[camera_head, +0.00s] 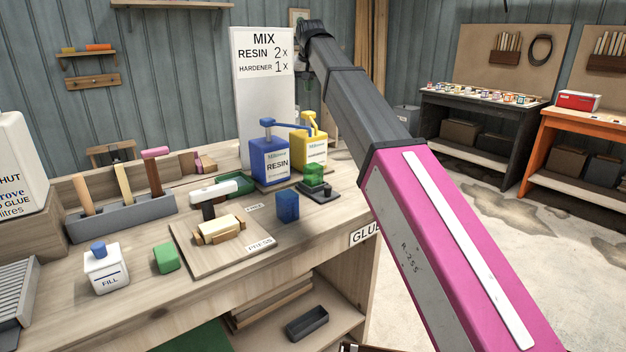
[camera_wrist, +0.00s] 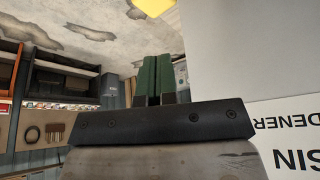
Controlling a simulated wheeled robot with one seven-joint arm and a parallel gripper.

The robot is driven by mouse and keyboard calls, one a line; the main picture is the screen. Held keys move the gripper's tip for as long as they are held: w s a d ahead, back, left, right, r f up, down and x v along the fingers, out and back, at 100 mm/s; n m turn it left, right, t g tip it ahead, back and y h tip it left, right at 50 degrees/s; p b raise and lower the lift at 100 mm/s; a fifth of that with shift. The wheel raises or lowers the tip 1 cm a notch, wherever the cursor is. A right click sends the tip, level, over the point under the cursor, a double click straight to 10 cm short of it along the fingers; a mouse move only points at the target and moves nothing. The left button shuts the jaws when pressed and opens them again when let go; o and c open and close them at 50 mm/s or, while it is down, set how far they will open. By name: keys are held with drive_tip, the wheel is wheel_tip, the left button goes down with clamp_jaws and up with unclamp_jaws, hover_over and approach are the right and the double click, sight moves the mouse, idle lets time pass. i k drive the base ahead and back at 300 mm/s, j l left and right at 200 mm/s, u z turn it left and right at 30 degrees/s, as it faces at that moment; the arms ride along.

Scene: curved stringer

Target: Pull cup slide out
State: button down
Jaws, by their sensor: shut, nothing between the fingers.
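A dark flat slide-like plate (camera_head: 325,196) lies on the bench in front of the yellow bottle (camera_head: 308,150). A green block-like cup (camera_head: 313,175) sits over its left part, and a small dark knob stands at its front. I cannot tell how far the plate extends under the cup. My gripper (camera_wrist: 156,62) is shut and empty in the wrist view, its two green fingers side by side. In the head view my arm's far end is beside the MIX sign (camera_head: 263,95), well above and behind the plate; the fingers are not clear there.
A blue RESIN bottle (camera_head: 270,160) with a pump stands left of the yellow one. A blue block (camera_head: 287,207) and a wooden board (camera_head: 222,250) with a clamp are nearer. The sign shows close beside my gripper in the wrist view (camera_wrist: 285,130).

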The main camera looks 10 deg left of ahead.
sight(323, 193)
drive_tip(key=k+l, duration=0.8)
drive_tip(key=k, duration=0.05)
